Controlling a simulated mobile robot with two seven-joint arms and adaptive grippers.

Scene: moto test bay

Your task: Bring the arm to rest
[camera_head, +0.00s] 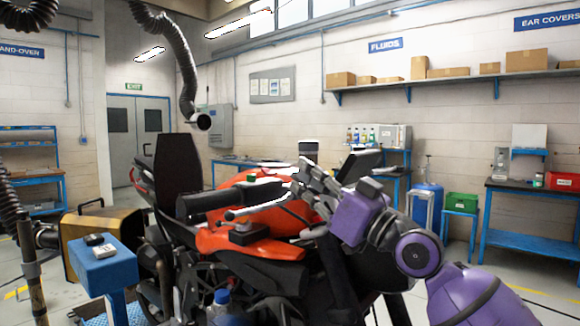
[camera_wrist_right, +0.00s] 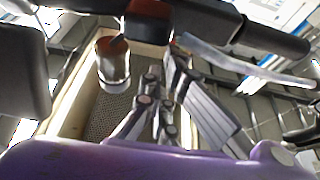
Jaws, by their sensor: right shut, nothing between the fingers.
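My right arm comes in from the right with purple links. Its gripper (camera_head: 308,178) is over the red-orange motorbike (camera_head: 262,245), close to the handlebar area. In the right wrist view the grey fingers of this gripper (camera_wrist_right: 165,85) are shut with nothing between them. Beyond them lie a black bar grip (camera_wrist_right: 270,37) and a silver lever (camera_wrist_right: 240,66). I cannot tell whether the gripper touches the bike. The black handlebar grip (camera_head: 205,202) shows left of the gripper in the head view. My left gripper is not in view.
A blue stand (camera_head: 105,268) with small devices is at the left, near a yellow-black box (camera_head: 85,222). A hose (camera_head: 178,50) hangs from above. A blue bench (camera_head: 530,240) and green bin (camera_head: 462,201) stand at the right. Floor shows between bike and bench.

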